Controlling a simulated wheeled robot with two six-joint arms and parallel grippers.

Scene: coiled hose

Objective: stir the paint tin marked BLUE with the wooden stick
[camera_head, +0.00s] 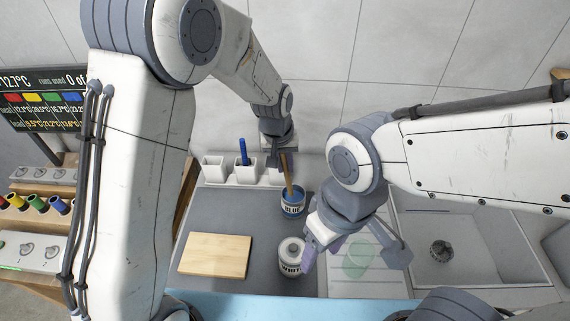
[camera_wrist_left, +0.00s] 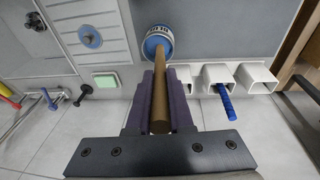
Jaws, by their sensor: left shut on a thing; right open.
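The tin marked BLUE (camera_head: 292,207) stands open on the grey worktop, with blue paint inside. It also shows in the left wrist view (camera_wrist_left: 159,36). My left gripper (camera_head: 281,160) is shut on the wooden stick (camera_head: 288,178), above and behind the tin. In the left wrist view the stick (camera_wrist_left: 160,105) runs between the purple finger pads, its far end inside the tin's rim. How deep it reaches is hidden. My right gripper (camera_head: 352,256) is open over the ribbed draining area, right of the tins.
A white-labelled tin (camera_head: 291,252) stands in front of the BLUE tin, close to a right finger. A wooden board (camera_head: 214,256) lies left. White holders (camera_head: 214,168), one with a blue item (camera_head: 242,151), line the back. A pale green item (camera_head: 358,262) shows between the right fingers. A sink (camera_head: 470,240) is right.

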